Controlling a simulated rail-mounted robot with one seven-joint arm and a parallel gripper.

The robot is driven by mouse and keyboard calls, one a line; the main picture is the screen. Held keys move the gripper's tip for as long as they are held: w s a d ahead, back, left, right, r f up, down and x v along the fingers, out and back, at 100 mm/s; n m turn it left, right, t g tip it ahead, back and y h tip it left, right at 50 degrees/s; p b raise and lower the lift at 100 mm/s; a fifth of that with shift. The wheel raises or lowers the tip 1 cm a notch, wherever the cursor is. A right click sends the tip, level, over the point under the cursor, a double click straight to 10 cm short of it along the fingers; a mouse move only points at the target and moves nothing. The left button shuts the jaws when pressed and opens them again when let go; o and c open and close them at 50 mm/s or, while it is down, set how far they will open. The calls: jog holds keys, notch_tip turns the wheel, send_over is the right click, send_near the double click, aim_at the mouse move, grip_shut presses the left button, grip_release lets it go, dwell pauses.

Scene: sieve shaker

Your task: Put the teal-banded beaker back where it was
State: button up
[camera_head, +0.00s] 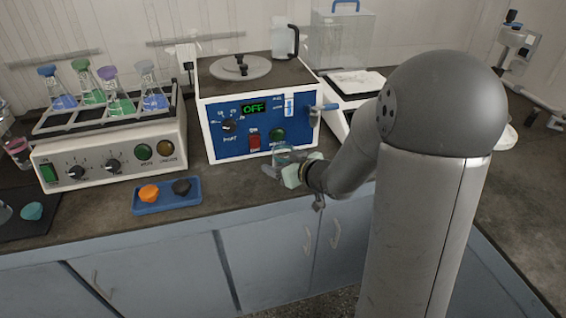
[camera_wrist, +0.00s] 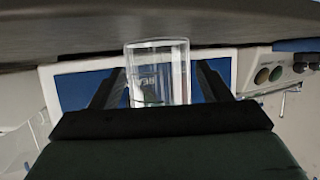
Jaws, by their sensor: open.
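A clear glass beaker (camera_wrist: 158,60) stands between the two dark fingers of my gripper (camera_wrist: 160,88) in the wrist view, which looks upside down with the counter at the top. The fingers are spread, one on each side of the glass; whether they touch it I cannot tell. In the head view the beaker (camera_head: 283,152) is small, at the front of the blue-panelled machine, with a teal tint near its rim. My gripper (camera_head: 280,168) reaches it from the right, low over the counter, and partly hides it. No clear band shows in the wrist view.
The blue-panelled machine (camera_head: 222,142) reads OFF, with a lever on its right. A blue tray (camera_head: 168,208) holds an orange and a black piece. A shaker (camera_head: 110,155) with several flasks stands left. A balance (camera_head: 355,82) stands behind my arm. Counter (camera_head: 235,190) is bare between tray and gripper.

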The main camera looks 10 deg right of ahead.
jog(key=shift+r, duration=0.35)
jog(key=s+d+r+m+g+h+p, duration=0.1)
jog(key=s+d+r+m+h+p, duration=0.15)
jog(key=s+d+h, duration=0.45)
jog(key=s+a+g, duration=0.2)
jog(key=s+g, duration=0.1)
jog(key=s, duration=0.4)
jog(key=s+a+f+m+g+y, duration=0.1)
jog(key=s+g, duration=0.3)
jog(key=s, duration=0.4)
jog(key=s+a+m+g, duration=0.1)
jog(key=s+a+g, duration=0.2)
jog(key=s, duration=0.4)
jog(key=shift+s+a+f+g, duration=0.3)
jog(key=shift+s+a+g, duration=0.05)
jog(key=shift+g, duration=0.35)
